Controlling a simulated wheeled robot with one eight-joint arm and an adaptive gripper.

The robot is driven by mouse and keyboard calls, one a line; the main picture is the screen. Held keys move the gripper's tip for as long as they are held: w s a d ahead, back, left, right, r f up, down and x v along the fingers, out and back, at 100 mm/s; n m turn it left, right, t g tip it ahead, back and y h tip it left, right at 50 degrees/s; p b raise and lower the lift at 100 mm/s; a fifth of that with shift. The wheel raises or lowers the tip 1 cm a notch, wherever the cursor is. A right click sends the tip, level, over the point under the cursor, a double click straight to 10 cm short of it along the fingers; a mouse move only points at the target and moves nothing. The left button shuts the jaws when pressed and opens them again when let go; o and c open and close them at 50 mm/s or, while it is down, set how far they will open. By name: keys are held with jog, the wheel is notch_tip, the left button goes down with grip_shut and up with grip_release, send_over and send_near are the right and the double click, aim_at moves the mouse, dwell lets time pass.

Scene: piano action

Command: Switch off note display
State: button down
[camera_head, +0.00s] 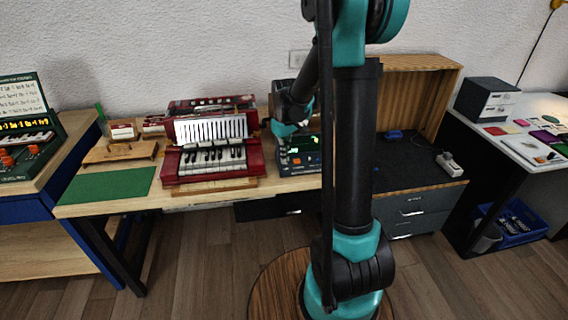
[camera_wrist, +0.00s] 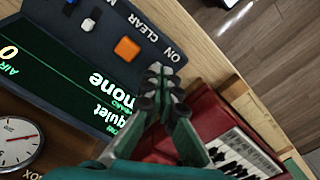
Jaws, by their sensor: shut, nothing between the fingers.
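The note display is a dark box (camera_head: 298,155) on the wooden bench, right of the red accordion. In the wrist view its screen (camera_wrist: 60,80) is lit with green and white text reading "quiet", "none" and "AIR 0". An orange switch (camera_wrist: 127,48) sits on its panel, near the labels "ON" and "CLEAR". A small pale round knob (camera_wrist: 88,25) is beside it. My gripper (camera_wrist: 164,76) is shut and empty, its fingertips over the box's edge, close to the "ON" label and beside the orange switch. I cannot tell whether they touch the panel. In the head view the gripper (camera_head: 285,128) partly hides the box.
The red accordion (camera_head: 211,152) stands directly left of the box and shows below my gripper in the wrist view. A white-faced dial (camera_wrist: 18,142) is beside the screen. A green mat (camera_head: 108,186) lies farther left. A wooden open cabinet (camera_head: 418,85) stands at the right.

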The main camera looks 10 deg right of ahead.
jog(key=shift+f, duration=0.5)
dwell(0.3)
jog(key=shift+r, duration=3.5)
jog(key=shift+s, duration=0.1)
jog(key=s+d+f+m+t, duration=0.2)
jog(key=s+f+m, duration=0.1)
jog(key=s, duration=0.8)
jog(key=s+d+f+m+t, duration=0.2)
jog(key=s+f+m, duration=0.1)
jog(key=s, duration=0.8)
jog(key=shift+f, duration=0.5)
